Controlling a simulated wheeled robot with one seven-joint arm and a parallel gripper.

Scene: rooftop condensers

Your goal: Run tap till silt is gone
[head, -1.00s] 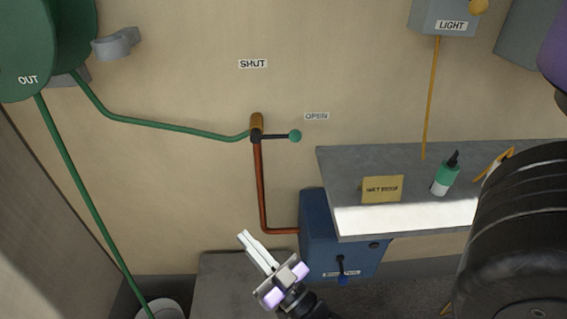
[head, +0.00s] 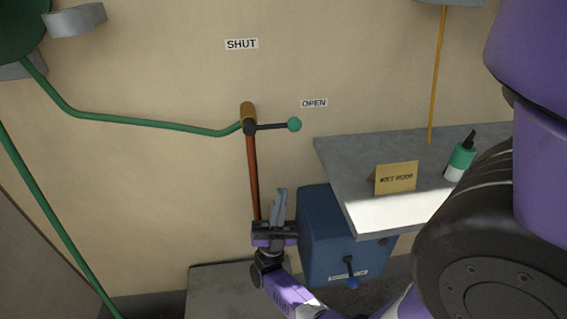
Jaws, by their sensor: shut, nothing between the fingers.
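The tap (head: 249,118) is on the wall where the green hose meets the copper pipe (head: 253,180). Its dark lever ends in a green knob (head: 294,124) and points right, just below the OPEN label (head: 314,103). The SHUT label (head: 241,44) is above the tap. My gripper (head: 280,192) is shut and empty, pointing up, below the lever and apart from it. It hides the lower part of the copper pipe. No silt or running water shows. The hose's far end is out of view.
A grey shelf (head: 336,160) at right holds a yellow sign (head: 396,178) and a green-and-white bottle (head: 460,162). Below it is a blue box (head: 318,222) with a small lever (head: 350,275). A green hose (head: 45,215) runs down at left. The wall around the lever is clear.

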